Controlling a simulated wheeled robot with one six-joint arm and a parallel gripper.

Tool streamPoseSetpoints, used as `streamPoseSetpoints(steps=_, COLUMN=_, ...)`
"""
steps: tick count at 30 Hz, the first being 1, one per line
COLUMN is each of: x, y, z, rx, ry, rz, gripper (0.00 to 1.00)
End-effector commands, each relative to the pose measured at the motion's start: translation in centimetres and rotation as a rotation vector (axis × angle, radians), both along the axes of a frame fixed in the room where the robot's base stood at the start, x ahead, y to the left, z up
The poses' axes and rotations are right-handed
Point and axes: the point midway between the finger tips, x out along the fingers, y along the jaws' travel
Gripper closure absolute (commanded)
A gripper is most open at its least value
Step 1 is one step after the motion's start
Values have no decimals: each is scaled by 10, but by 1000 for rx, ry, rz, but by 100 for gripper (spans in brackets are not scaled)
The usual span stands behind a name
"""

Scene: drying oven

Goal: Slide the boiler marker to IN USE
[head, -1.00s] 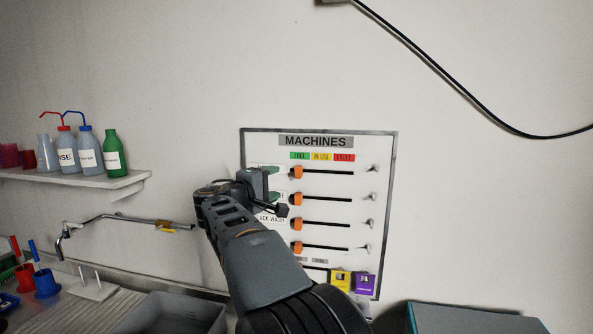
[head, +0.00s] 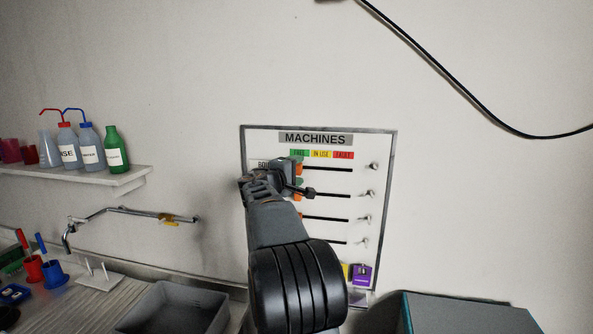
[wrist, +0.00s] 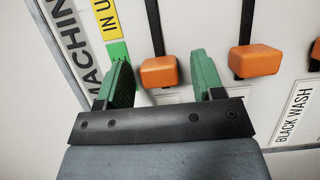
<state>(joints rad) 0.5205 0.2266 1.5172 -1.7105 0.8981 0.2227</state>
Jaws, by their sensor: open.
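The MACHINES board (head: 316,139) hangs on the wall, with FREE, IN USE and FAULT headings over several slotted rows. The top row, with its partly covered "BOI…" label (head: 263,163), holds the orange boiler marker (wrist: 158,72) at its left end, on the FREE side. My gripper (wrist: 163,82) is open, its green fingers on either side of that marker, with a gap visible on both sides. In the head view my gripper (head: 293,177) covers the left ends of the upper rows. Whether the fingers reach past the marker's face, I cannot tell.
A second orange marker (wrist: 255,60) sits close beside the right finger in the wrist view. Small metal hooks (head: 373,166) line the board's right side. A shelf (head: 90,183) with bottles is at left.

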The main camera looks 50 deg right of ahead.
Motion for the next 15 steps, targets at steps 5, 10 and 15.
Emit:
streamPoseSetpoints(steps=5, x=0, y=0, z=0, rx=0, ry=0, rz=0, gripper=42)
streamPoseSetpoints(steps=10, x=0, y=0, z=0, rx=0, ry=1, rz=0, gripper=58)
streamPoseSetpoints(steps=15, x=0, y=0, z=0, rx=0, ry=1, rz=0, gripper=75)
